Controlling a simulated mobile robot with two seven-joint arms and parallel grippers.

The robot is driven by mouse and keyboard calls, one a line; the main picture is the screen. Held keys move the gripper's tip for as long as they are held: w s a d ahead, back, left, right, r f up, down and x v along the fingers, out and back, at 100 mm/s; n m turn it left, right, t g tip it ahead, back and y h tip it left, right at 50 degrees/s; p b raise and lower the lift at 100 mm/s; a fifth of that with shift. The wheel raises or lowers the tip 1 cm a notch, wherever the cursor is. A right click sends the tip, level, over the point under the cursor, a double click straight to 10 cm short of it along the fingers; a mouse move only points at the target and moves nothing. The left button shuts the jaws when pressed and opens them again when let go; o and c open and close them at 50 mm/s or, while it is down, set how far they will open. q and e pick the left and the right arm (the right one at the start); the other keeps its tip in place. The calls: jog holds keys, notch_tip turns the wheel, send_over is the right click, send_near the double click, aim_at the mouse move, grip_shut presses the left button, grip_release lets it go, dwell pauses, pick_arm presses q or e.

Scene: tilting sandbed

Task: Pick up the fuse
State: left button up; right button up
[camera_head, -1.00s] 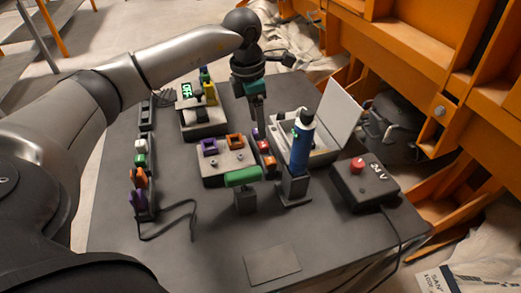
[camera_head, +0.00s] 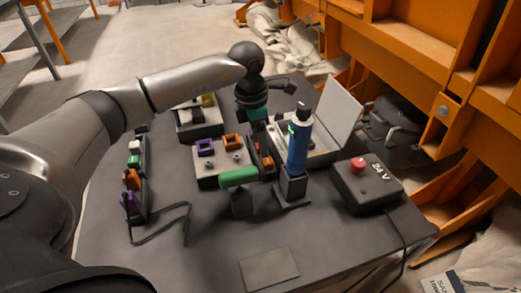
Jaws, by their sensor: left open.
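I cannot tell for certain which item is the fuse. A small orange-red piece (camera_head: 267,163) lies in a narrow row left of the white-lidded case and is the likeliest one. My left gripper (camera_head: 261,148) points down over this row, its fingers close to the pieces; it is open. The fingers partly hide the row, and I cannot tell whether they touch anything. A purple block (camera_head: 205,147) and an orange block (camera_head: 232,142) sit on a grey holder (camera_head: 210,180) just left of the gripper. My right gripper is not in view.
A blue cylinder (camera_head: 298,150) stands upright close to the right of the gripper. A green-handled tool (camera_head: 238,177) is in front. The case's raised white lid (camera_head: 338,113) and a 24 V box (camera_head: 368,185) stand to the right. The table front (camera_head: 215,255) is mostly clear.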

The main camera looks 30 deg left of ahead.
pick_arm(q)
jog(key=shift+r, duration=0.1)
grip_shut()
dwell(0.4)
